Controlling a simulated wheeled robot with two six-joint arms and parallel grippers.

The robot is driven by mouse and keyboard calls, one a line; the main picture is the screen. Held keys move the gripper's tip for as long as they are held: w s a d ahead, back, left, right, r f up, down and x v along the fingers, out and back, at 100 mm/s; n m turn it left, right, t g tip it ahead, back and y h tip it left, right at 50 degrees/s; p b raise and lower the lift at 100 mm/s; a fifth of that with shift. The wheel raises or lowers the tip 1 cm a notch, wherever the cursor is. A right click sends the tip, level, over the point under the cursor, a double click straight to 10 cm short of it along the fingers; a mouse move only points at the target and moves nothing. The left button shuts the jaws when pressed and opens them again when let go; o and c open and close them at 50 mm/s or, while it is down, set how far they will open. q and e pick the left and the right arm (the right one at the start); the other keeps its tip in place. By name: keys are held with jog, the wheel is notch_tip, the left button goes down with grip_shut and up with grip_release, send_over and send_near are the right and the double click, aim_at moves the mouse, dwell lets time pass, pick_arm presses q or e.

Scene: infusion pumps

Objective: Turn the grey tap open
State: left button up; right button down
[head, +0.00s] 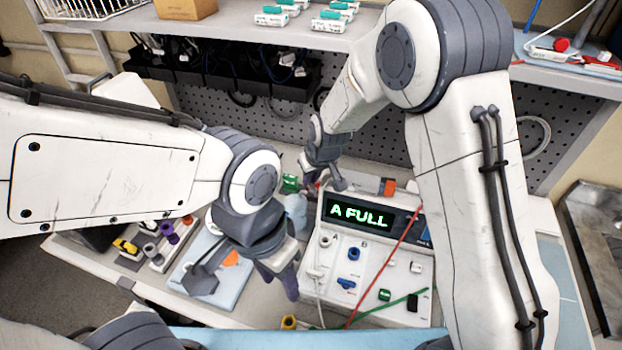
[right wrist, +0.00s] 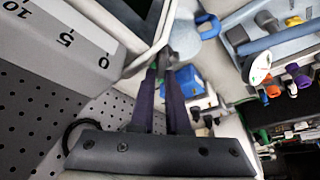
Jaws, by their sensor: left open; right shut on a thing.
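The white pump (head: 375,262) has a lit display reading "A FULL". The grey tap (head: 315,272) appears to be the small pale lever low on its left side, below port A (head: 325,241); its exact angle is unclear. A blue tap (head: 346,284) sits to its right, below port B (head: 353,253). My left gripper (head: 284,284) is open, pointing down just left of the grey tap; I cannot tell whether it touches. My right gripper (head: 328,183) is behind the pump's top left corner. In the right wrist view its purple fingers (right wrist: 165,65) are shut on a small grey thing, mostly hidden.
A red line and a green line cross the pump's front. A pale blue mat (head: 228,292) lies to the left, partly under my left arm. A shelf (head: 240,42) with boxes overhangs the back.

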jog(key=n+b, duration=0.2)
jog(key=b, duration=0.1)
jog(key=n+y+b, duration=0.1)
jog(key=b, duration=0.3)
jog(key=n+g+b, duration=0.1)
jog(key=n+b, duration=0.1)
jog(key=b, duration=0.2)
jog(key=shift+a+f+n+y, duration=0.1)
jog(key=shift+f+n+y, duration=0.2)
jog(key=shift+y, duration=0.1)
jog(key=shift+s+r+n+g+b, duration=0.15)
jog(key=shift+n+g+b, duration=0.25)
jog(key=shift+n+b, duration=0.35)
jog(key=shift+r+n+g+y+b, duration=0.15)
jog(key=shift+n+g+y+b, duration=0.3)
jog(key=shift+n, duration=0.7)
jog(key=c, duration=1.2)
grip_release()
jog(key=shift+r, duration=0.1)
